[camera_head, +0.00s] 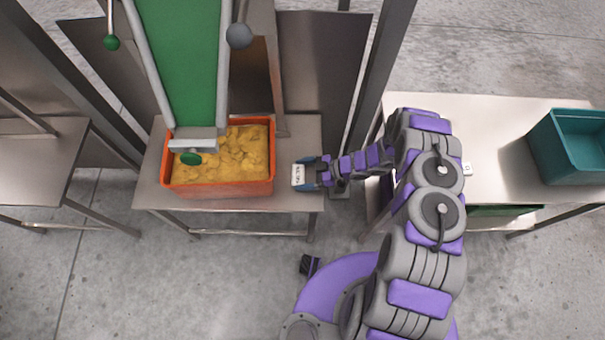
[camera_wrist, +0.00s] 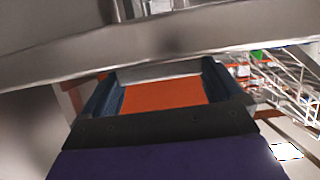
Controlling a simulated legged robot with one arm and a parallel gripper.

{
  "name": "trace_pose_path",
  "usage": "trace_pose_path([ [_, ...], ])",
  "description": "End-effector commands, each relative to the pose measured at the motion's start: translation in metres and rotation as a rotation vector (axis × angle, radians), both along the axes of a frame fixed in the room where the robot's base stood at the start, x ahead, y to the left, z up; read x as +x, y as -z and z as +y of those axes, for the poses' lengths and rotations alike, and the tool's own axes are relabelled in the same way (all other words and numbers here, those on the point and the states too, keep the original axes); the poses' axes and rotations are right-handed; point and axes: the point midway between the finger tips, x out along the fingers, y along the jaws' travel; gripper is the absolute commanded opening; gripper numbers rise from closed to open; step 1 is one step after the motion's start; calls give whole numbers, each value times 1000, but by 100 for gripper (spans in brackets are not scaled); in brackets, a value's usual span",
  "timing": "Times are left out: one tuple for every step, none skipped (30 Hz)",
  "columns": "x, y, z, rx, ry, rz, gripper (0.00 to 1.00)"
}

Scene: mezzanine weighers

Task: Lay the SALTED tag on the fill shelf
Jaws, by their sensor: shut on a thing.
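The tag (camera_head: 299,175) is a small white plate with dark lettering, too small for me to read with certainty. My gripper (camera_head: 308,173) is shut on it, with blue fingers on either side. In the head view the tag appears over the right end of the steel shelf (camera_head: 302,138), just right of the orange crate. I cannot tell whether it touches the shelf. The wrist view shows my gripper's fingers (camera_wrist: 160,92) with orange between them and a pale strip across their far end.
The orange crate (camera_head: 221,194), full of yellow chips, stands below a green conveyor (camera_head: 186,60). A steel table (camera_head: 510,125) at right bears a teal bin (camera_head: 568,145) and a small white piece (camera_head: 466,169). Upright posts stand close behind my gripper.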

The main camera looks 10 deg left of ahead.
Motion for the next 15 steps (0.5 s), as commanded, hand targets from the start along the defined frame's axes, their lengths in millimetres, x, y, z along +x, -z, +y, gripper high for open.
trace_pose_path([
  [0, 0, -1, 1, 1, 0, 59],
  [0, 0, 0, 0, 0, 0, 59],
  [0, 0, 0, 0, 0, 1, 59],
  [0, 1, 1, -1, 1, 0, 59],
  [0, 3, 2, -3, 0, 0, 59],
  [0, 4, 3, -4, 0, 0, 59],
  [0, 6, 4, -5, 1, 1, 59],
  [0, 6, 4, -5, -1, 0, 94],
  [0, 5, 5, -6, 0, 1, 98],
  [-1, 5, 6, -7, 0, 1, 100],
  [-1, 5, 6, -8, -1, 1, 100],
  [-1, 6, 7, -8, -1, 1, 100],
  [-1, 6, 7, -8, -2, 1, 100],
  [-1, 6, 7, -8, -2, 1, 100],
  [-1, 6, 7, -8, -2, 1, 100],
])
